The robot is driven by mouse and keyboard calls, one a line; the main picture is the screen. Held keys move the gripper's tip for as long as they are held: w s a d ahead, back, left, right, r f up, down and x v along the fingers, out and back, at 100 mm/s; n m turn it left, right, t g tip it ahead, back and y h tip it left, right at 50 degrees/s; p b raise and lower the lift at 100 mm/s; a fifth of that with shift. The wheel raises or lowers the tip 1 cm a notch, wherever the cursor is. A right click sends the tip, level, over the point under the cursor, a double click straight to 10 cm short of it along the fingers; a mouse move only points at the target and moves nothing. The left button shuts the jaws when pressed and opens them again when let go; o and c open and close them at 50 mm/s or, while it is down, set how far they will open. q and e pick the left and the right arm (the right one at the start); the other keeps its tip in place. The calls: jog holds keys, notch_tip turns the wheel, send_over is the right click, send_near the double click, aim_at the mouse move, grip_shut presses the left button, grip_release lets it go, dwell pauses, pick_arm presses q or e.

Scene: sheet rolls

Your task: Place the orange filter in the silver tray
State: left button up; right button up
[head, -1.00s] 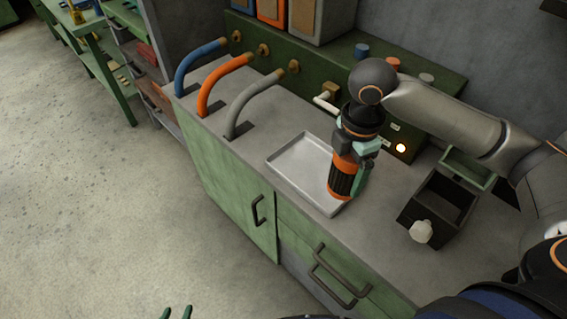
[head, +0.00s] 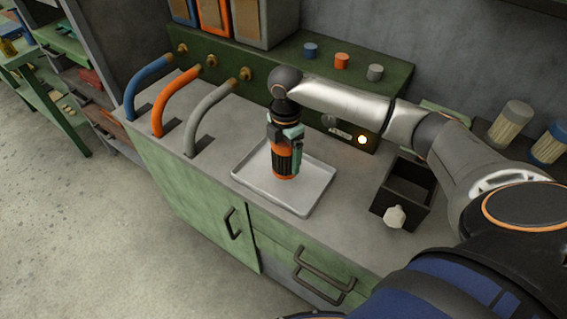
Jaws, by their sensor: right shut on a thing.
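The orange filter (head: 286,163), with a black ribbed middle, is upright in my right gripper (head: 287,147). The gripper points down and is shut on it. The silver tray (head: 318,190) is a shallow square tray on the grey countertop. The filter's lower end appears over the middle of the tray; whether it touches the tray floor I cannot tell. My left gripper is not in view.
Blue, orange and grey hoses (head: 158,105) curve up at the counter's left. A black open box (head: 402,192) with a pale knob stands right of the tray. Two more filters, one grey (head: 511,122) and one blue (head: 549,146), stand farther right.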

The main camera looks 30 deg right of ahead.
aim_at(283, 164)
jog(key=shift+w+d+f, duration=0.25)
jog(key=shift+w+f, duration=0.55)
jog(key=shift+f, duration=1.65)
jog(key=shift+f, duration=0.2)
jog(key=o, duration=1.5)
jog(key=shift+c, duration=0.2)
jog(key=shift+r, duration=0.1)
